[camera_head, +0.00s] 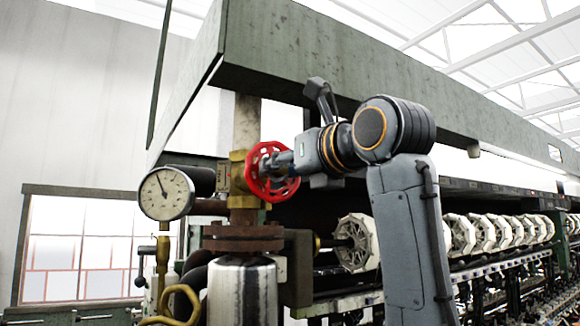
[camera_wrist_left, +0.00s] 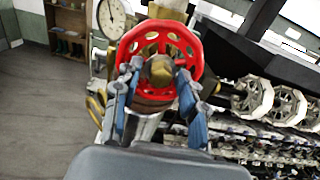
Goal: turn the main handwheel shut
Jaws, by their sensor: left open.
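The red handwheel (camera_head: 271,172) sits on the brass valve body (camera_head: 241,178) at the top of the vertical pipe, with its face toward my left arm. My left gripper (camera_head: 280,162) is right at the wheel, coming from the right in the head view. In the left wrist view the handwheel (camera_wrist_left: 160,62) fills the upper middle. I cannot tell whether the fingers touch the wheel. My right gripper does not show.
A round pressure gauge (camera_head: 167,193) stands left of the valve. A shiny metal cylinder (camera_head: 242,292) is below it. A green beam (camera_head: 330,50) runs overhead, close above my arm. Several white reels (camera_head: 357,243) line the machine on the right.

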